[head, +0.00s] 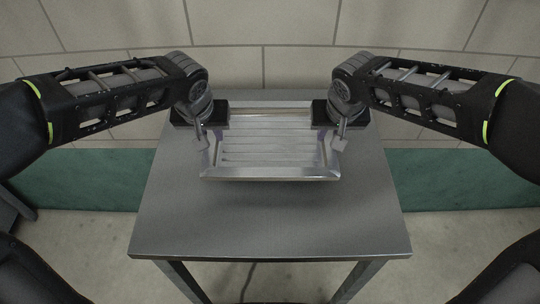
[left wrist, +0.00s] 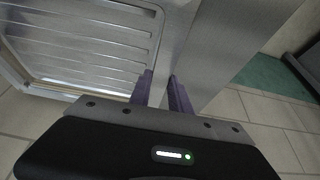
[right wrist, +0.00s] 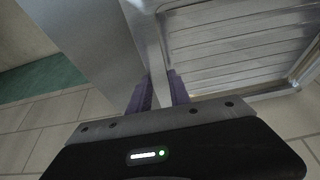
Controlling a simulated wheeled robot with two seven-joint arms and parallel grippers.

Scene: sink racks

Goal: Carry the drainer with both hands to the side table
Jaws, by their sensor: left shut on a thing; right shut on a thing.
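The drainer (head: 268,173) is a shallow silver metal tray with a ribbed floor. In the head view it is over the far half of the grey side table (head: 270,222); whether it touches the top or hangs just above it I cannot tell. My left gripper (head: 204,140) is shut on the drainer's left side wall, and the left wrist view shows its purple fingers (left wrist: 160,92) on either side of the rim. My right gripper (head: 338,140) is shut on the right side wall, with its fingers (right wrist: 161,92) around the rim. The drainer looks roughly level.
The near half of the table top is bare. A tiled wall (head: 300,65) stands behind the table. A green strip (head: 460,180) runs along the foot of the wall on both sides. A dark cable (head: 247,280) lies on the floor under the table.

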